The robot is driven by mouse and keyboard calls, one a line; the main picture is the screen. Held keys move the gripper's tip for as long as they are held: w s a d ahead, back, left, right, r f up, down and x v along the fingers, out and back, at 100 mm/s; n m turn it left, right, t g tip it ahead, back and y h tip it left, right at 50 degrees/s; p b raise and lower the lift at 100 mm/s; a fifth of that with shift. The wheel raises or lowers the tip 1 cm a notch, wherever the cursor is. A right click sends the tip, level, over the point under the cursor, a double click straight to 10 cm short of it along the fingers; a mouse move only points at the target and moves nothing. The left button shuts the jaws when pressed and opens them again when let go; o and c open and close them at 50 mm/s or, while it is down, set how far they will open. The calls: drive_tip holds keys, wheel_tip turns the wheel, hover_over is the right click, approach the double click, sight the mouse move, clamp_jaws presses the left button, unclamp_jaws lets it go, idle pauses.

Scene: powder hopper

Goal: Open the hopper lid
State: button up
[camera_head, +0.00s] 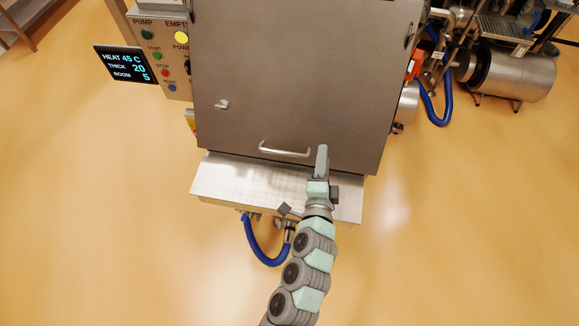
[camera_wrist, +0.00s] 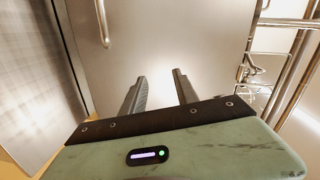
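The hopper lid (camera_head: 290,75) is a large flat grey metal panel that looks closed in the head view. Its pale bar handle (camera_head: 285,151) lies near the lid's front edge. In the wrist view the handle (camera_wrist: 101,22) shows at the upper left, left of both fingers. My gripper (camera_head: 322,150) is over the lid's front edge, a little to the right of the handle and apart from it. In the wrist view my gripper (camera_wrist: 159,76) has its two fingers spread with nothing between them. The head view does not show clearly how high the fingers are above the lid.
A small knob (camera_head: 222,104) sits on the lid's left part. A metal ledge (camera_head: 240,180) lies in front of it. A control panel (camera_head: 165,60) and a display (camera_head: 126,65) stand at the left. Pipes and a steel cylinder (camera_head: 520,76) are at the right. The front floor is clear.

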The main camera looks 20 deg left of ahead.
sight(283, 153)
drive_tip(key=s+a+f+g+y+b, duration=0.3)
drive_tip(key=s+a+f+y+b, duration=0.15)
drive_tip(key=a+f, duration=0.25)
drive_tip(key=shift+n+g, duration=0.3)
drive_tip(key=shift+g, duration=0.1)
drive_tip(key=shift+b+x, duration=1.05)
drive_tip(key=shift+x, duration=4.75)
drive_tip(key=shift+s+a, duration=0.1)
drive_tip(key=shift+a, duration=0.1)
drive_tip(key=shift+c, duration=0.3)
clamp_jaws()
